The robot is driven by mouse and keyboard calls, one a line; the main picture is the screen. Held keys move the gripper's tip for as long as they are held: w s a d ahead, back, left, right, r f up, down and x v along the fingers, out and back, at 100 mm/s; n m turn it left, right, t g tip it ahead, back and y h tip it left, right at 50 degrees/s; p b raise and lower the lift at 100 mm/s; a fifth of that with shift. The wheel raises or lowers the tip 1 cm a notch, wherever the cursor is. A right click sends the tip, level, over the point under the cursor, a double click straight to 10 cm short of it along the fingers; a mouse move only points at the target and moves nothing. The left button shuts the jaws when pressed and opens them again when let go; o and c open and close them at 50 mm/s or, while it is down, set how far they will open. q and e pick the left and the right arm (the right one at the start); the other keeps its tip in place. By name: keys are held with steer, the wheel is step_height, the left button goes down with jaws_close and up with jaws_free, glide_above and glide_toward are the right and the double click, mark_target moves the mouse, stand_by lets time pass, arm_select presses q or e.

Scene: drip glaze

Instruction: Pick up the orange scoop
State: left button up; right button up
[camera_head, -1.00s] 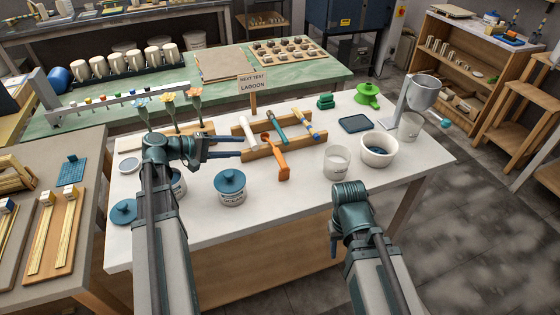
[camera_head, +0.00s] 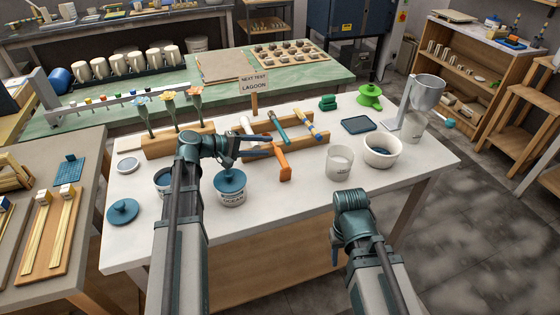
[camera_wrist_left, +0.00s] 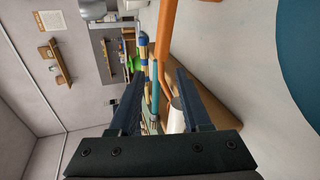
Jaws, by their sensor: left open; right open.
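The orange scoop (camera_head: 283,165) rests on the wooden rack (camera_head: 258,150) on the white table, its orange end hanging over the near side. My left gripper (camera_head: 270,147) is open just left of the scoop, its fingers pointing right. In the left wrist view the scoop's orange shaft (camera_wrist_left: 166,38) runs down from the top, beyond and between the open fingers (camera_wrist_left: 160,74); its lower part is partly hidden by a finger. I see no contact.
A white tool (camera_head: 246,125), a teal tool (camera_head: 278,127) and a striped tool (camera_head: 306,124) lie on the rack. A blue-lidded glaze jar (camera_head: 231,190) stands close below my left gripper. A clear cup (camera_head: 339,162) and a white bowl (camera_head: 381,151) stand right of the scoop.

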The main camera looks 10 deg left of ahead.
mark_target(275, 145)
arm_select(q)
steer(key=b+x, duration=0.1)
steer(key=x, duration=0.3)
steer(key=shift+w+d+f, duration=0.2)
steer(key=shift+w, duration=0.15)
steer(key=shift+c, duration=0.3)
jaws_close()
